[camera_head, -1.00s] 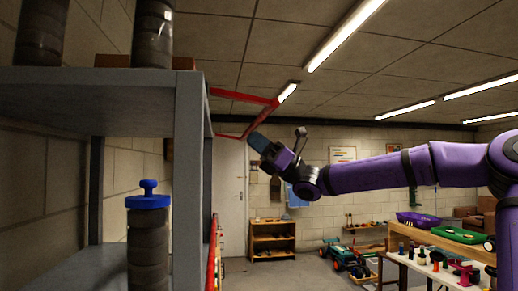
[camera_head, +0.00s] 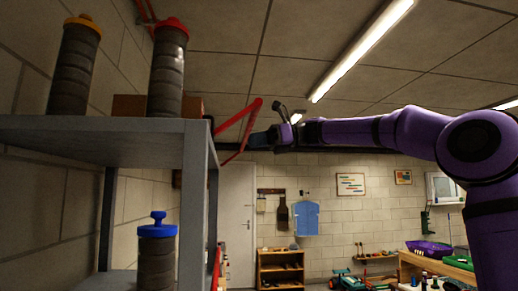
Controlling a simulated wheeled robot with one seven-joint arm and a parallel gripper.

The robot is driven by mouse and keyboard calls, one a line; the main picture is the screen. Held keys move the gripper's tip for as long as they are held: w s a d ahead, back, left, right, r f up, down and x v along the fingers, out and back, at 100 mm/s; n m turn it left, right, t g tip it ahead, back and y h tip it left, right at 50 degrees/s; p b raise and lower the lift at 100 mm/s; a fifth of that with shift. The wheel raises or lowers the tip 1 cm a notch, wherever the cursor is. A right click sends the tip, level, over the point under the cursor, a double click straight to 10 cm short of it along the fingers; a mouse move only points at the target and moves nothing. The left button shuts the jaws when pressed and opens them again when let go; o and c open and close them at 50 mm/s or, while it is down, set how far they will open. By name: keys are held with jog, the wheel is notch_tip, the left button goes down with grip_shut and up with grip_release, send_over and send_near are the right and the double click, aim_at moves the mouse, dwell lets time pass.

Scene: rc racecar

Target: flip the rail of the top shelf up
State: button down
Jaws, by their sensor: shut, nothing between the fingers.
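The grey shelf unit (camera_head: 90,128) stands at the left, with its top shelf at about the height of my gripper. The red rail (camera_head: 240,118) of the top shelf sticks out past the shelf's right end and slopes upward, its outer corner near the ceiling line. My gripper (camera_head: 254,141), with dark blue fingers, is shut beside the rail's lower outer part, with nothing seen held. The fingertips overlap the rail in view; I cannot tell whether they touch it. My purple arm reaches in from the right.
Tyre stacks with a yellow cap (camera_head: 74,70) and a red cap (camera_head: 167,70) stand on the top shelf. A blue-capped stack (camera_head: 156,255) stands on the shelf below. A brown box (camera_head: 130,105) sits behind. A wooden cabinet (camera_head: 281,268) and a door (camera_head: 237,215) are far back.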

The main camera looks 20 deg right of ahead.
jog(key=shift+w+a+r+g+h, duration=0.15)
jog(key=shift+a+r+g+h, duration=0.1)
jog(key=shift+a+r+h, duration=0.45)
jog(key=shift+w+a+r+g+h, duration=0.1)
jog(key=shift+a+r+g+h, duration=0.15)
jog(key=shift+a+r+h, duration=0.5)
jog(key=shift+h, duration=0.25)
jog(key=shift+w+a+r, duration=0.25)
jog(key=shift+a+r, duration=0.2)
jog(key=shift+a, duration=0.25)
jog(key=shift+w+a+r, duration=0.2)
jog(key=shift+a+r, duration=0.2)
jog(key=shift+a, duration=0.35)
jog(key=shift+w+a+r, duration=0.25)
jog(key=shift+a+r, duration=0.2)
jog(key=shift+a, duration=0.25)
